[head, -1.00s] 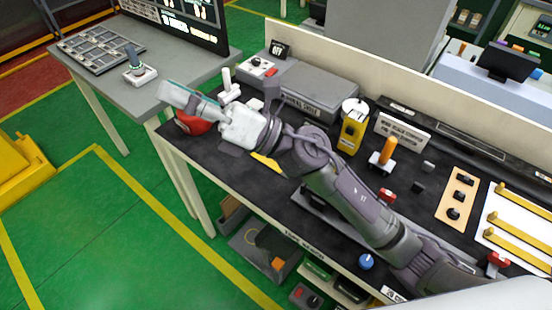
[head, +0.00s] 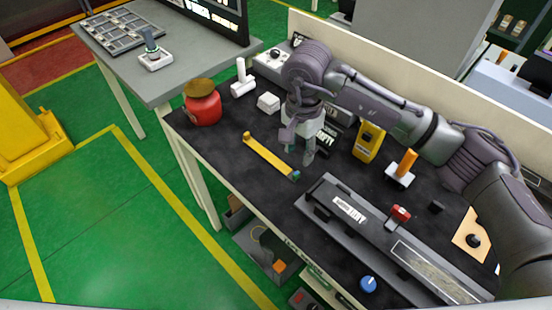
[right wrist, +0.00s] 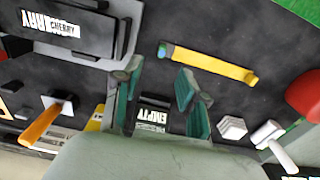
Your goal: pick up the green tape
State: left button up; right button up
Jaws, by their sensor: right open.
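I cannot make out a roll of green tape for certain in either view. A yellow strip (head: 268,156) with a small blue-green end piece (head: 295,175) lies on the dark bench; the strip also shows in the right wrist view (right wrist: 210,64). My right gripper (head: 302,155) points down over the bench, to the right of the strip. In the right wrist view my right gripper (right wrist: 160,92) shows its two teal-padded fingers apart, with nothing held. A dark box marked EMPTY (right wrist: 153,117) appears between them, partly hidden. My left gripper is out of view.
A red round object (head: 203,108) and a white block (head: 268,103) are on the bench's left part. A yellow device (head: 368,142) and an orange-handled tool (head: 405,165) stand to the right. A long grey rail (head: 360,215) lies near the front. Bins sit on the shelf below.

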aim_at(296, 173)
notch_tip(296, 173, down, 4)
jog(key=shift+d+r+p, duration=0.1)
jog(key=shift+r+p, duration=0.15)
jog(key=shift+p, duration=0.05)
jog(key=shift+w+f+p, duration=0.1)
jog(key=shift+f+p, duration=0.3)
jog(key=shift+f, duration=0.15)
jog(key=f, duration=0.1)
jog(key=f+p, duration=0.1)
jog(key=f, duration=0.1)
jog(key=shift+w+f+p, duration=0.2)
jog(key=shift+f+p, duration=0.1)
jog(key=shift+f, duration=0.4)
jog(key=shift+c, duration=0.4)
grip_shut()
